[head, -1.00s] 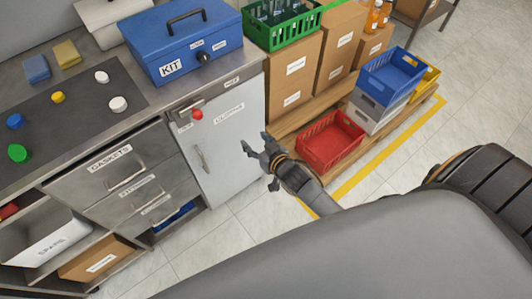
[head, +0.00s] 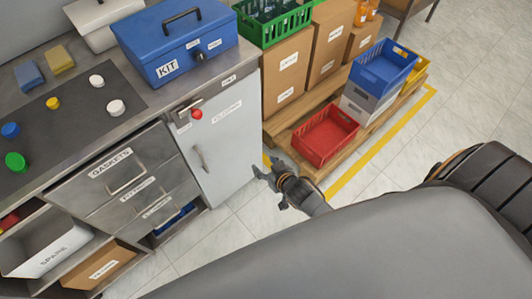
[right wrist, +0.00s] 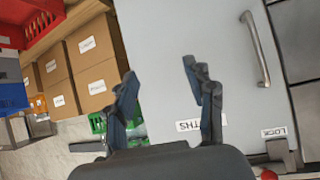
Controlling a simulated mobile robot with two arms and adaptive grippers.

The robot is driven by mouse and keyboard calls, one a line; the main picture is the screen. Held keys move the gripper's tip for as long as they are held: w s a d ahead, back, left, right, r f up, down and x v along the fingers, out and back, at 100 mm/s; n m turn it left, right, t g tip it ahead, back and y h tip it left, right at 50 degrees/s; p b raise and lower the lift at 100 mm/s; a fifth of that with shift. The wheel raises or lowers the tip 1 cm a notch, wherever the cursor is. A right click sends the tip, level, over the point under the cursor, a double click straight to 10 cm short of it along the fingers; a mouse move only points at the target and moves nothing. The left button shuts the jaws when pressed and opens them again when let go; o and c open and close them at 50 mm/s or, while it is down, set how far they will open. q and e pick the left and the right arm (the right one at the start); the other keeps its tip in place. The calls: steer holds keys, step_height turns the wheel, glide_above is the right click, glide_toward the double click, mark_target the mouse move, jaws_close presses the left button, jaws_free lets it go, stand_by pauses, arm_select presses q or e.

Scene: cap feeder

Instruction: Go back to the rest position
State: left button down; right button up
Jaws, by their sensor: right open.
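My right gripper (head: 268,178) is open and empty in the head view, in the air in front of the white cabinet door and left of the red crate. Its two fingers are spread apart in the right wrist view (right wrist: 168,85), with nothing between them but the white door (right wrist: 165,50) behind. The white door (head: 222,150) is closed in the head view, with a handle and a red knob (head: 197,114) near its top. My left gripper does not show in either view.
The steel counter with drawers (head: 125,175) stands at the left, a blue kit box (head: 175,45) on top. A red crate (head: 325,135) and cardboard boxes (head: 287,75) sit on a pallet behind. The tiled floor (head: 255,225) around the gripper is clear.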

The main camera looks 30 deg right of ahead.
steer(key=s+f+g, duration=0.3)
steer(key=s+f, duration=0.5)
steer(key=s, duration=0.4)
steer(key=s+f+n+g+p, duration=0.1)
steer(key=s+f+g, duration=0.2)
steer(key=s+f, duration=0.5)
steer(key=s+d+f+n+g, duration=0.1)
steer(key=s+f+g, duration=0.3)
steer(key=s+f, duration=0.5)
steer(key=s, duration=0.9)
steer(key=shift+s+h, duration=0.15)
steer(key=shift+h, duration=0.15)
